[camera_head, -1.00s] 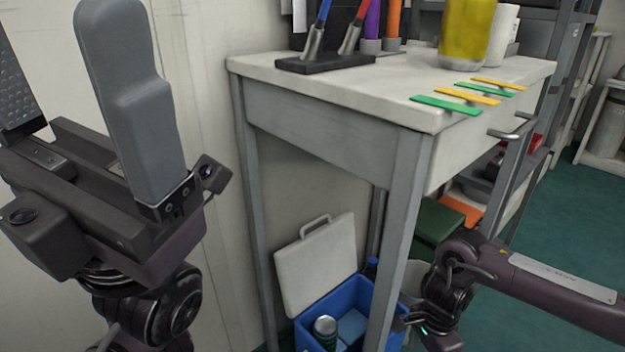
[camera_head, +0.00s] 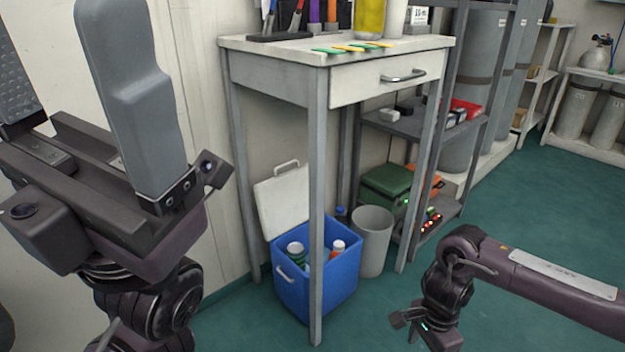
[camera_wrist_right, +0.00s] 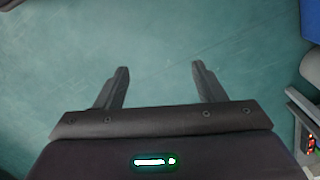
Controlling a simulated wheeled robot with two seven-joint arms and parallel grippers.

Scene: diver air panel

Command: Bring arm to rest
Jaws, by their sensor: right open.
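My right arm (camera_head: 535,275) reaches in from the right in the head view, low over the green floor and to the right of the table. Its gripper (camera_head: 402,322) points left and down, clear of the furniture. In the right wrist view the right gripper (camera_wrist_right: 160,80) is open, its two fingers apart with only floor between them. My left gripper (camera_head: 75,110) stands upright and large at the left of the head view. Its two fingers are wide apart with nothing between them.
A grey-white table (camera_head: 290,52) with a drawer stands ahead. Under it are an open blue cooler (camera_head: 335,283) holding bottles and cans, and a grey bin (camera_head: 372,240). A shelf rack (camera_head: 425,125) stands behind. The green floor (camera_head: 540,200) at right is clear.

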